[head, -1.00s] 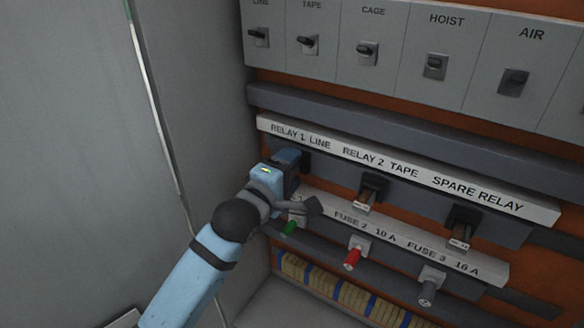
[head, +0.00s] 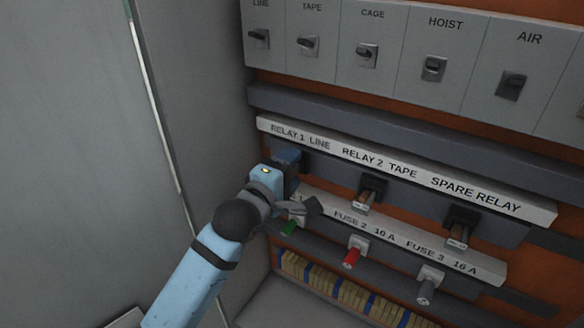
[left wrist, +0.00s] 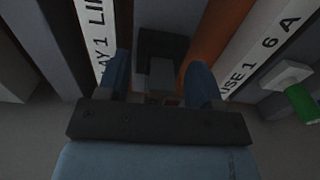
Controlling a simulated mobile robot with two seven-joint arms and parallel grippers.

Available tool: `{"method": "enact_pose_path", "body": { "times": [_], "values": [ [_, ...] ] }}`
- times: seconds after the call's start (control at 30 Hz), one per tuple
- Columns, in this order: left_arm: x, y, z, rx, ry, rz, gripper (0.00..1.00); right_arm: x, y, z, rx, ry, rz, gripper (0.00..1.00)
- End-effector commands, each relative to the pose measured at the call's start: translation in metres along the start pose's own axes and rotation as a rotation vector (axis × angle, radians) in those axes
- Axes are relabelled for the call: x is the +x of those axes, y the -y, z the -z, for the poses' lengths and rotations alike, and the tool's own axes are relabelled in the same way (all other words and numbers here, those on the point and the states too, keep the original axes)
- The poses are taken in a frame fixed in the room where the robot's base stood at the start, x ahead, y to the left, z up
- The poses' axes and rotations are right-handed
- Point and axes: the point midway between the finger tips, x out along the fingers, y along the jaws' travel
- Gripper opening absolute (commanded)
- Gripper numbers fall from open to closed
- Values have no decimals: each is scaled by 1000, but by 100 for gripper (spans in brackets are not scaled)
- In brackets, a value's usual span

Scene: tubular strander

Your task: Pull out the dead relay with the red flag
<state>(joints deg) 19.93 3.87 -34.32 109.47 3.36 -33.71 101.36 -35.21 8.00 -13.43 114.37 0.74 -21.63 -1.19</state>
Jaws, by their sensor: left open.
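My left gripper (head: 290,160) is at the relay 1 position, under the "RELAY 1 LINE" label. In the left wrist view its two blue fingers (left wrist: 158,78) are open, one on each side of a grey relay (left wrist: 162,75) in a dark socket. I cannot tell whether the fingers touch it. A small reddish patch shows low on this relay, but I cannot tell whether it is a flag. The relay 2 unit (head: 367,194) and the spare relay (head: 460,229) sit in dark sockets to the right, with brownish fronts. My right gripper is not in view.
Below the relays is a fuse row with a green fuse (head: 288,228), a red fuse (head: 352,257) and a grey fuse (head: 427,290). A row of switches (head: 367,55) is above. The grey cabinet wall (head: 205,100) stands close on the left.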

Motion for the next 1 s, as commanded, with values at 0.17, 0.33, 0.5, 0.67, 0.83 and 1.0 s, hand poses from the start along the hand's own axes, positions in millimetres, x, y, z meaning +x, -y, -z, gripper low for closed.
{"method": "enact_pose_path", "body": {
  "times": [0.17,0.33,0.5,0.67,0.83,1.0],
  "values": [
    [0,-1,0,-1,0,1,60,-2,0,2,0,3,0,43],
    [0,-1,0,-2,0,1,60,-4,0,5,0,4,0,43],
    [0,0,0,0,0,0,60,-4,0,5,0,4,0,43],
    [0,0,0,0,0,0,48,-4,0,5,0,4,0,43],
    [0,0,0,0,0,0,9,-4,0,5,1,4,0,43],
    [0,0,0,0,0,0,0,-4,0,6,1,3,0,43]
  ]
}}
